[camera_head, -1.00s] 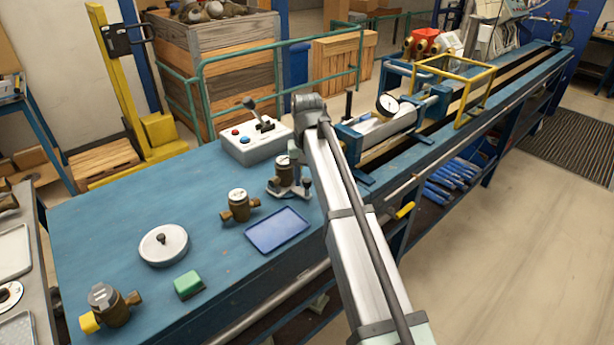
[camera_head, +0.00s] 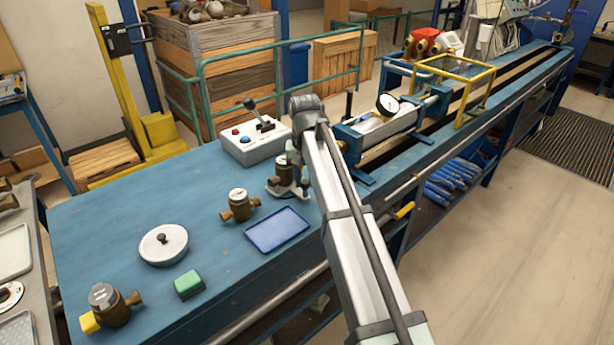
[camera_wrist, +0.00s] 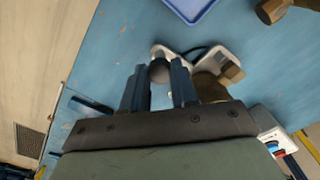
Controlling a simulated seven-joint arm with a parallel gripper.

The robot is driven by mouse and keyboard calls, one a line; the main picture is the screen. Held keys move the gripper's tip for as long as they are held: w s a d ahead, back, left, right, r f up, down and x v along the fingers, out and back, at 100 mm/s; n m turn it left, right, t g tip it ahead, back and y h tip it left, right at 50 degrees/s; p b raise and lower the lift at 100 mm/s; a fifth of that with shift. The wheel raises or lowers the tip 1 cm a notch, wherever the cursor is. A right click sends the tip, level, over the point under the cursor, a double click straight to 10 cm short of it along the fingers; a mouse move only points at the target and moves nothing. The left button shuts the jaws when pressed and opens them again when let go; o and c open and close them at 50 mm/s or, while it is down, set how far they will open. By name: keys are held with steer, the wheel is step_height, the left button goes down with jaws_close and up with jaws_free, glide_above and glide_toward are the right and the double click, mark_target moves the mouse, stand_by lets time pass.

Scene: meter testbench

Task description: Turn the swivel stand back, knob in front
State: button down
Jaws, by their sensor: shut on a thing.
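The swivel stand (camera_head: 283,192) is a pale plate on the blue bench, with a brass meter (camera_head: 283,174) on it. My arm covers its right side in the head view. In the wrist view the pale plate of the stand (camera_wrist: 200,53) lies just beyond the fingers, and the brass meter (camera_wrist: 210,88) is right of them, partly hidden by my gripper's body. My gripper (camera_wrist: 160,78) is shut on the dark round knob (camera_wrist: 159,68) at the stand's end, a finger on each side. In the head view my gripper is mostly hidden behind the arm.
A blue tray (camera_head: 277,230) lies just in front of the stand, with another brass meter (camera_head: 239,205) to its left. A control box (camera_head: 255,142) with a lever stands behind.

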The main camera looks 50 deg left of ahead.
steer(key=shift+s+m, duration=0.35)
steer(key=shift+m, duration=0.15)
steer(key=c, duration=0.9)
jaws_free()
steer(key=shift+o, duration=0.2)
step_height(320, 180, up, 14)
steer(key=shift+f, duration=0.15)
